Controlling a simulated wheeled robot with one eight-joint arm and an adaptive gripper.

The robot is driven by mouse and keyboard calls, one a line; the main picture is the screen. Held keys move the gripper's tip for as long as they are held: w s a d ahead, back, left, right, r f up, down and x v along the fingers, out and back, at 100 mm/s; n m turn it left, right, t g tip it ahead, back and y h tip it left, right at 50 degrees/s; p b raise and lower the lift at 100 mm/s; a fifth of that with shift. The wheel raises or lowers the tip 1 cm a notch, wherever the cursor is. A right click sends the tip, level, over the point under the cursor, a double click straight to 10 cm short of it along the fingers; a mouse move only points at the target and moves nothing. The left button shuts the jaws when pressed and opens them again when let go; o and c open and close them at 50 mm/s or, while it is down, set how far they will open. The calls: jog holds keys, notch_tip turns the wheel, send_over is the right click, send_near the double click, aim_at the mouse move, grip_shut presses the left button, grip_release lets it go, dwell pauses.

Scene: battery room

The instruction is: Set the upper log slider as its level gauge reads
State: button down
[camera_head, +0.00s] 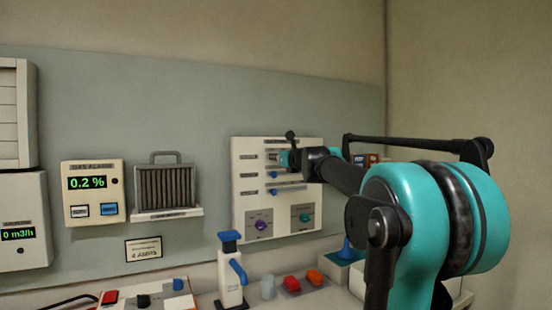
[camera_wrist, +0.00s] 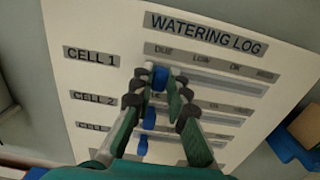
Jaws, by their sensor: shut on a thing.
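The watering log board (camera_head: 246,200) hangs on the wall ahead, and the wrist view shows it close up (camera_wrist: 95,25). It has stacked slider rows labelled from CELL 1 (camera_wrist: 91,56) downward and column marks from DUE through LOW and OK to the right end. My gripper (camera_wrist: 160,82) is shut on the upper blue slider knob (camera_wrist: 160,75), near the left end of its track, about under DUE. In the head view my gripper (camera_head: 290,160) reaches the board's upper part and hides much of that row. I cannot make out a level gauge reading.
Lower blue knobs (camera_wrist: 149,119) sit close below my fingers. A gas alarm (camera_head: 93,192) reading 0.2 % and a grey vent unit (camera_head: 165,187) are on the wall left of the board. A white-and-blue dispenser (camera_head: 230,272) and red pieces stand on the bench below.

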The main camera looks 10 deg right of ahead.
jog(key=w+d, duration=0.3)
jog(key=d, duration=0.6)
jog(key=shift+d, duration=0.25)
jog(key=c, duration=1.5)
grip_release()
jog(key=shift+s, duration=0.1)
jog(key=v, duration=1.1)
jog(key=shift+s+d, duration=0.15)
jog(key=shift+s, duration=0.2)
